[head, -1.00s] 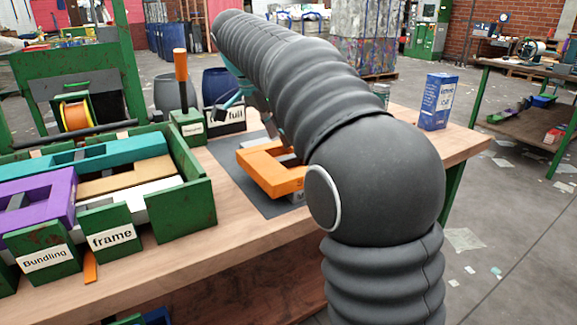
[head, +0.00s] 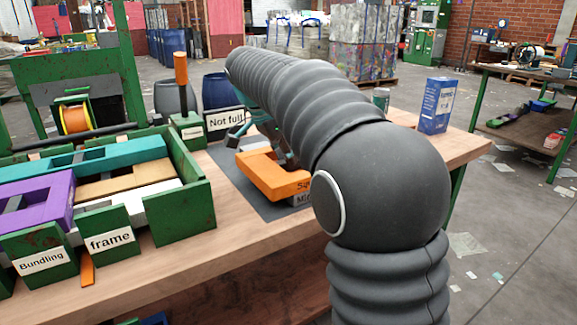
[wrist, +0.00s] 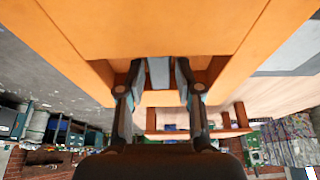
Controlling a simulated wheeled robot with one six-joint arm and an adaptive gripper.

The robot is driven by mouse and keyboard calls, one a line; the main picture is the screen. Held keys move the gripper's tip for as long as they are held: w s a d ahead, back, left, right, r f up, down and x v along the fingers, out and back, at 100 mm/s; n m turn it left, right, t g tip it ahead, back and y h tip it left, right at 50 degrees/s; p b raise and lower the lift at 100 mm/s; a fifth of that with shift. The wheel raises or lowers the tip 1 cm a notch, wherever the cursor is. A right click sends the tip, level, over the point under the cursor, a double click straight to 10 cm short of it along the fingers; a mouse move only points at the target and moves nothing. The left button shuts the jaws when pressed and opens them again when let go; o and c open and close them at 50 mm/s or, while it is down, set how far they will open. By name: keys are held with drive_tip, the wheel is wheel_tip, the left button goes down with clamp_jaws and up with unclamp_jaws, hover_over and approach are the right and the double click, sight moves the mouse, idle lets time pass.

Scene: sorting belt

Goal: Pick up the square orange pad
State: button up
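The square orange pad (head: 270,180) is a thick frame with an opening. In the wrist view the orange pad (wrist: 160,28) fills the top of the picture close up. My gripper (wrist: 160,75) is at its lower edge there, fingers apart, with a small grey-blue patch between them. I cannot tell whether the fingers touch the pad. In the head view my gripper (head: 262,138) is over the pad's far side, partly hidden.
A grey mat (head: 229,167) lies under the block. A green crate (head: 184,214) with purple, teal and tan pieces stands left. A "Not full" sign (head: 227,120) and a green holder (head: 187,130) stand behind. A blue box (head: 437,105) stands at right.

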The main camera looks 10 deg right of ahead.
clamp_jaws()
drive_tip(key=shift+r, duration=0.15)
drive_tip(key=shift+r, duration=0.6)
wheel_tip(320, 180, up, 2)
drive_tip(key=shift+r+p, duration=0.2)
drive_tip(key=shift+p, duration=0.2)
drive_tip(key=s+d+r, duration=0.7)
drive_tip(key=s, duration=0.2)
drive_tip(key=shift+d, duration=0.2)
drive_tip(key=shift+r, duration=0.15)
